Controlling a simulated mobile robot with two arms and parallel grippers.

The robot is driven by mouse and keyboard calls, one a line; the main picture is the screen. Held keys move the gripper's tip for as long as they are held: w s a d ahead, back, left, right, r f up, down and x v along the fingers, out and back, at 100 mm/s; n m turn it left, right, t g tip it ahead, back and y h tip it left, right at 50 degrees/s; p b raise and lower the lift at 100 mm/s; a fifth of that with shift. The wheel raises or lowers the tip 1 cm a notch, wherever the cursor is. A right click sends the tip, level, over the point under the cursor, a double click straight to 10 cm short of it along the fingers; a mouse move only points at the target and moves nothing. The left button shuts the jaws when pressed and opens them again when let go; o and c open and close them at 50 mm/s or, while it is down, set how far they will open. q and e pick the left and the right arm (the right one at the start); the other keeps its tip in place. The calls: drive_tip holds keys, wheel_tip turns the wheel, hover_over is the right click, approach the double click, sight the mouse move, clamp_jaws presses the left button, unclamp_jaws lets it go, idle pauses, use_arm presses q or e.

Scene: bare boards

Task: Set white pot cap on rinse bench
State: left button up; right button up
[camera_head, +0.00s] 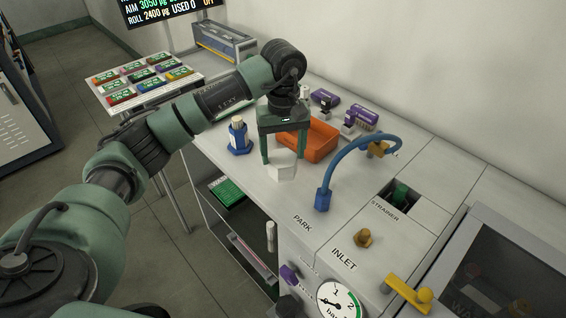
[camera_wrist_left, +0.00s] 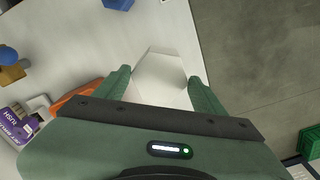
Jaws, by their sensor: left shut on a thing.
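The white pot cap (camera_head: 281,165) is a white faceted block, held between the fingers of my left gripper (camera_head: 279,158). In the wrist view the white cap (camera_wrist_left: 160,78) sits between the two green fingertips (camera_wrist_left: 156,84). The gripper is shut on it and points down at the grey-white bench top (camera_head: 232,165). I cannot tell whether the cap's underside touches the bench. My right gripper is not in view.
A blue bottle holder (camera_head: 238,138) is to the left, and a blue hose (camera_head: 335,165) arches on the right. The bench's front edge is close to the cap.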

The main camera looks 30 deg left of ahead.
sight(282, 158)
use_arm(q)
drive_tip(key=shift+s+f, duration=0.15)
drive_tip(key=shift+f, duration=0.5)
wheel_tip(282, 158, down, 4)
drive_tip(key=shift+r+p, duration=0.1)
drive_tip(key=shift+p, duration=0.45)
drive_tip(key=shift+f+b, duration=0.25)
drive_tip(key=shift+b, duration=0.05)
drive_tip(key=o, duration=1.9)
drive_tip(key=shift+r, duration=0.1)
drive_tip(key=shift+c, duration=0.2)
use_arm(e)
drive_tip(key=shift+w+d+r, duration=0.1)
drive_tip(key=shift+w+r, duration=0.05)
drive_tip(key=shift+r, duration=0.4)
use_arm(q)
drive_tip(key=shift+r, duration=0.1)
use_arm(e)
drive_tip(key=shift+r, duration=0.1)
